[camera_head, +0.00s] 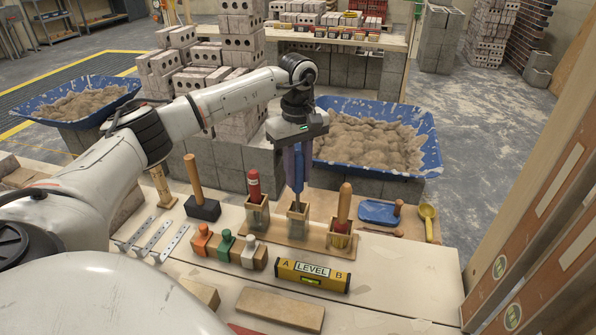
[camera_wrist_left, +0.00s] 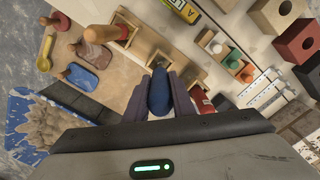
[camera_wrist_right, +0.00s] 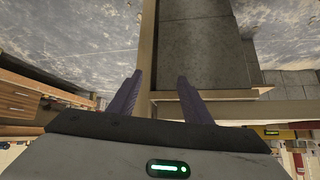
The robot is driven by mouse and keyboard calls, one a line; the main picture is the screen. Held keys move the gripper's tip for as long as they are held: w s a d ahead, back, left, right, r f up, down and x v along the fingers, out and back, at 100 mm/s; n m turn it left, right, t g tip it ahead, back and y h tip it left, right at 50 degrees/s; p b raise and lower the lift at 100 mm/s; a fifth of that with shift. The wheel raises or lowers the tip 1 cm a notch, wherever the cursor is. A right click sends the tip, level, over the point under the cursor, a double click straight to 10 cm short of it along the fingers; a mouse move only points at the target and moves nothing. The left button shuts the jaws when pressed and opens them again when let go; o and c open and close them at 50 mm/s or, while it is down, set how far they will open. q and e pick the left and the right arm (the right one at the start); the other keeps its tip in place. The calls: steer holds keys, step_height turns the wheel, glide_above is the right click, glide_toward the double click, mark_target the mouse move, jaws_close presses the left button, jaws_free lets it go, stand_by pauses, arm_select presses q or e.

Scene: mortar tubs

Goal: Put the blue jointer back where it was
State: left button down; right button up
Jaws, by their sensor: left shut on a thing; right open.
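My left gripper (camera_head: 297,178) is shut on the blue jointer (camera_head: 298,186), which it holds upright by the handle. The lower end of the jointer is at the middle holder (camera_head: 298,222) of a wooden rack (camera_head: 272,237); I cannot tell how deep it sits. In the left wrist view the blue handle (camera_wrist_left: 160,92) shows between the fingers. A red-handled tool (camera_head: 254,186) stands in the left holder and a wooden-handled tool (camera_head: 344,202) in the right one. My right gripper (camera_wrist_right: 158,98) is open and empty in the right wrist view.
A hammer (camera_head: 202,206) stands left of the rack, a blue float (camera_head: 378,212) and yellow scoop (camera_head: 429,222) right of it. A blue mortar tub (camera_head: 370,140) is behind.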

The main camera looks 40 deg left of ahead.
mark_target(298, 194)
arm_select(q)
step_height(298, 194, down, 2)
steer(key=shift+f+b, duration=0.1)
steer(key=shift+b, duration=0.5)
step_height(298, 194, down, 2)
steer(key=shift+f+b, duration=0.2)
steer(key=shift+b, duration=0.35)
steer(key=shift+f+b, duration=0.45)
steer(key=shift+f, duration=1.05)
steer(key=c, duration=1.4)
jaws_free()
steer(key=shift+c, duration=0.2)
step_height(298, 194, up, 9)
steer(key=shift+r, duration=0.7)
